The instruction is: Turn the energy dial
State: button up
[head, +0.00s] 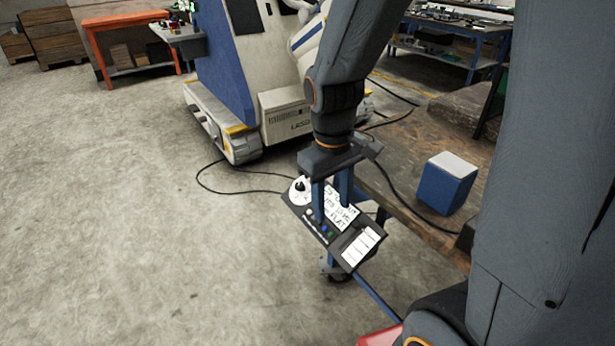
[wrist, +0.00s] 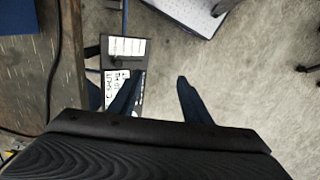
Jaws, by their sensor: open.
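The energy dial (head: 301,186) is a black knob on a round white plate, at the upper left corner of a dark control panel (head: 292,205). My gripper (head: 331,212) is open and points down in front of the panel in the head view, with its fingers to the right of the dial. I cannot tell how high the fingers are above the panel. In the wrist view the panel (wrist: 122,62) lies at the left finger, and my gripper (wrist: 161,76) is empty over bare floor. The dial cannot be made out in the wrist view.
The panel carries a handwritten sheet (head: 341,207), small coloured buttons and a white label. A wooden-topped table (head: 405,205) stands to the right with a blue box (head: 446,184) on it. A large white and blue machine (head: 240,75) stands behind. Floor on the left is clear except for cables.

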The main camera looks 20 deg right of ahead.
jog(key=w+a+f+n+h, duration=0.1)
jog(key=w+f+n, duration=0.1)
jog(key=w+n, duration=0.45)
jog(key=w+f+n+h, duration=0.15)
jog(key=w+n, duration=0.25)
jog(key=w, duration=0.6)
jog(key=n+h, duration=0.1)
jog(key=n, duration=0.8)
send_near(299, 184)
jog(key=f, duration=0.1)
jog(key=shift+t, duration=0.5)
jog(key=shift+s+p+x, duration=0.2)
jog(key=shift+p+x, duration=0.25)
jog(key=shift+x, duration=1.45)
jog(key=shift+s+p+x, duration=0.2)
jog(key=shift+p+x, duration=0.2)
jog(key=shift+x, duration=1.45)
jog(key=shift+d, duration=0.15)
jog(key=c, duration=1)
jog(key=shift+c, duration=0.2)
